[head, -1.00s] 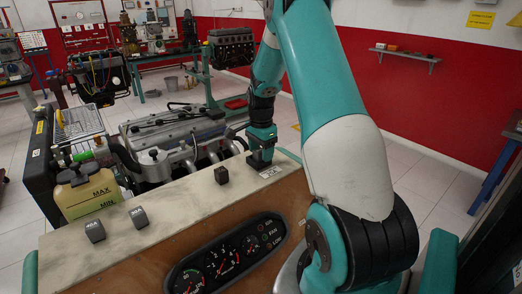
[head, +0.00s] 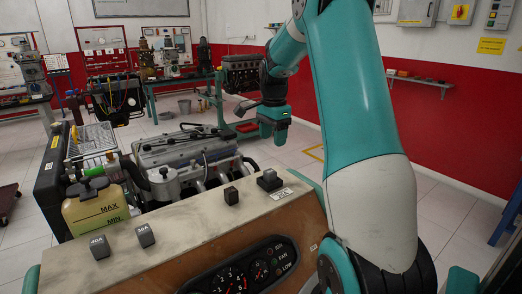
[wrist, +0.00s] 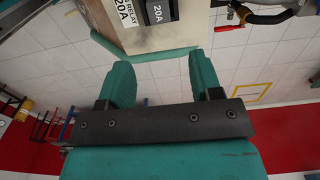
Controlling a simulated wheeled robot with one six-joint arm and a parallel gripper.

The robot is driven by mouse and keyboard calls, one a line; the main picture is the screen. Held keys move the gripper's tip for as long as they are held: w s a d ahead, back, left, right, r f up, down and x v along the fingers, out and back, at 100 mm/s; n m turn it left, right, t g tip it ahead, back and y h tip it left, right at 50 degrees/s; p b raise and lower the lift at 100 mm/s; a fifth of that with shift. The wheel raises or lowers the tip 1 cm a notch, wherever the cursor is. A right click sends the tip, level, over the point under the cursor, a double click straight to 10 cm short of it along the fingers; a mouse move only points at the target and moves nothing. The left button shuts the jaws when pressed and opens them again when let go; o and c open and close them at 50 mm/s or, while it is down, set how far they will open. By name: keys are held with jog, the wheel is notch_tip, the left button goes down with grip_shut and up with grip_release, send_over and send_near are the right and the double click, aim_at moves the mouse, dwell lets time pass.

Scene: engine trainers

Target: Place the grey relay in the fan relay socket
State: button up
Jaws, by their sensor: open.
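The 20A relay, a grey block, (head: 269,175) stands upright on a black base, the socket (head: 277,185), at the right end of the bench top. A white label (head: 282,194) lies beside it. In the wrist view the relay (wrist: 158,12) is at the top edge, partly cut off, with the label (wrist: 127,20) reading RELAY 20A next to it. How deep the relay sits cannot be told. My gripper (head: 275,138) is above and beyond the relay, apart from it. In the wrist view my gripper (wrist: 160,72) is open and empty between its teal fingers.
A 40A relay (head: 99,246) and a 30A relay (head: 145,236) stand at the left of the bench top (head: 190,225). A small dark block (head: 231,195) stands left of the socket. The engine (head: 190,150) and a coolant tank (head: 95,205) are behind the bench.

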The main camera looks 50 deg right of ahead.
jog(key=s+a+r+n+t+y, duration=0.15)
jog(key=a+n, duration=0.45)
jog(key=a, duration=0.6)
jog(key=a+r+n+g, duration=0.1)
jog(key=a+r+n, duration=0.1)
jog(key=a+n, duration=0.75)
jog(key=s+a+n+y, duration=0.2)
jog(key=s+a+n, duration=1)
jog(key=s+a, duration=0.6)
jog(key=a, duration=0.3)
jog(key=shift+s+f+y, duration=0.25)
jog(key=shift+s+y, duration=0.1)
jog(key=shift+s, duration=0.05)
